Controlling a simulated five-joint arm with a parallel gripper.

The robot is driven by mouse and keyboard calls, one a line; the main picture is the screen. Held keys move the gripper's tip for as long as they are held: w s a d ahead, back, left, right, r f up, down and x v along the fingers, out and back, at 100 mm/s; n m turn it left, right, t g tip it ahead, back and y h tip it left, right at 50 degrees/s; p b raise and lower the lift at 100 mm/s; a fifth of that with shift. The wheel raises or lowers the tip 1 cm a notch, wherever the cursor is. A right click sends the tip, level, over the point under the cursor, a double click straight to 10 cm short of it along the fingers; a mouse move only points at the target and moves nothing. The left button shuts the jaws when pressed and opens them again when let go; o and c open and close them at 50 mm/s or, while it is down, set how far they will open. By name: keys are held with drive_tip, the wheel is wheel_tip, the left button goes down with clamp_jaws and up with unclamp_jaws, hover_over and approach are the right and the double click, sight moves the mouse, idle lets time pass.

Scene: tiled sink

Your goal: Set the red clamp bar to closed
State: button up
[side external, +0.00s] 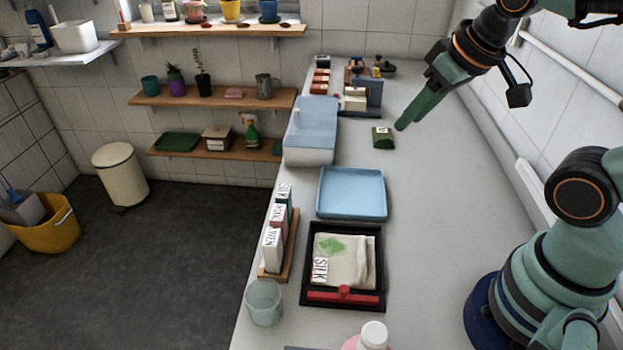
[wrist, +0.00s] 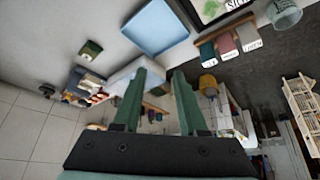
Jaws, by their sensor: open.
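The red clamp bar (side external: 343,295) lies across the near end of a black frame (side external: 380,265) on the grey counter. The frame holds a pale cloth (side external: 350,255) with a green print and a small label reading SILK. I cannot tell from this view whether the bar is up or down. My gripper (side external: 402,125) is high over the far part of the counter, well away from the bar. In the wrist view my gripper (wrist: 162,85) has its two green fingers apart with nothing between them. Only a corner of the black frame (wrist: 185,12) shows there, and the bar is out of view.
A blue tray (side external: 352,214) lies just beyond the frame. A rack of labelled boxes (side external: 275,240) and a clear cup (side external: 264,303) stand left of it. A white-capped bottle (side external: 373,336) is at the near edge. The counter right of the tray is clear.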

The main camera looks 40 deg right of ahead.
drive_tip(key=shift+o, duration=0.3)
drive_tip(key=shift+o, duration=0.5)
drive_tip(key=shift+a, duration=0.1)
drive_tip(key=m+g, duration=0.2)
drive_tip(key=g, duration=0.4)
hover_over(344, 288)
wheel_tip(344, 288, down, 10)
drive_tip(key=f, duration=0.1)
wheel_tip(344, 288, down, 11)
drive_tip(key=shift+f, duration=0.1)
drive_tip(key=shift+c, duration=0.3)
clamp_jaws()
